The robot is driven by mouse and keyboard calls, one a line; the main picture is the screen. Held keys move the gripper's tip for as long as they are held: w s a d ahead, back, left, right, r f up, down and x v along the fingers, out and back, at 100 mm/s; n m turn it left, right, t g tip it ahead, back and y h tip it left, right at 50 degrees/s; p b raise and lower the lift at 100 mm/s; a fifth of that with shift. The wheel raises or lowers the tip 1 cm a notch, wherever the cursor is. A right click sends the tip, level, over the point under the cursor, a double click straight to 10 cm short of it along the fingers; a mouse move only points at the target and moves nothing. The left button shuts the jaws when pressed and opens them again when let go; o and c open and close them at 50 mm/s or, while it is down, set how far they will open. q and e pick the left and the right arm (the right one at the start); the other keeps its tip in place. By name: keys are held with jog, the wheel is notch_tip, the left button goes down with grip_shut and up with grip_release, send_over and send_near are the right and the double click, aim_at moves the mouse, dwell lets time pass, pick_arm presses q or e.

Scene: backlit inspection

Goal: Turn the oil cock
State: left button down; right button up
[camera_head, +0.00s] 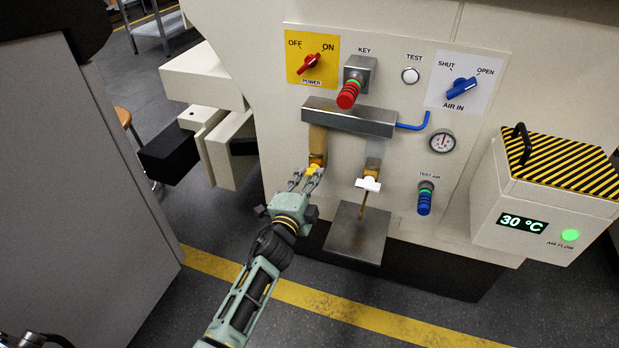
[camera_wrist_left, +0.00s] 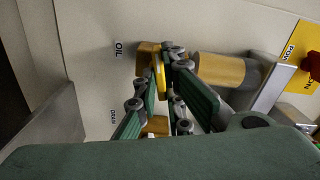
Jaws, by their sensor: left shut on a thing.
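The oil cock (camera_head: 317,158) is a small brass valve under the left end of the grey metal block on the machine front. Its yellow handle (camera_head: 314,169) points down toward my gripper. In the left wrist view the handle (camera_wrist_left: 158,74) sits between the fingers, next to the "OIL" label (camera_wrist_left: 118,49). My left gripper (camera_head: 308,178) is shut on this handle, reaching up from below; its fingers (camera_wrist_left: 164,78) hide part of the cock. My right gripper is not in view.
Right of the cock, a white-handled valve (camera_head: 368,183) has a brownish stream below it, over a metal tray (camera_head: 341,238). Above are the grey block (camera_head: 350,117), red key knob (camera_head: 348,95) and power switch (camera_head: 311,62). A grey cabinet (camera_head: 75,190) stands at left.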

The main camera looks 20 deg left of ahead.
pick_arm(q)
jog(key=n+p, duration=0.1)
jog(key=n, duration=0.1)
jog(key=shift+n, duration=0.4)
jog(key=n+p, duration=0.2)
jog(key=n, duration=0.2)
jog(key=shift+n, duration=0.3)
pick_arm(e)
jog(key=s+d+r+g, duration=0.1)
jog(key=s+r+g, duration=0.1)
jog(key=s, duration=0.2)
pick_arm(q)
jog(key=n+p, duration=0.2)
jog(key=n, duration=0.3)
jog(key=shift+n, duration=0.4)
jog(key=shift+n+p, duration=0.55)
jog(key=shift+n, duration=0.45)
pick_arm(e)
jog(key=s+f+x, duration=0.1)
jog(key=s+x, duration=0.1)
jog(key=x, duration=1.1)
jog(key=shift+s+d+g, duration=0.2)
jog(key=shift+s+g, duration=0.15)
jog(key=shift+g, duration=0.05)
pick_arm(q)
jog(key=c, duration=1.9)
grip_release()
jog(key=shift+o, duration=0.2)
jog(key=shift+s, duration=0.1)
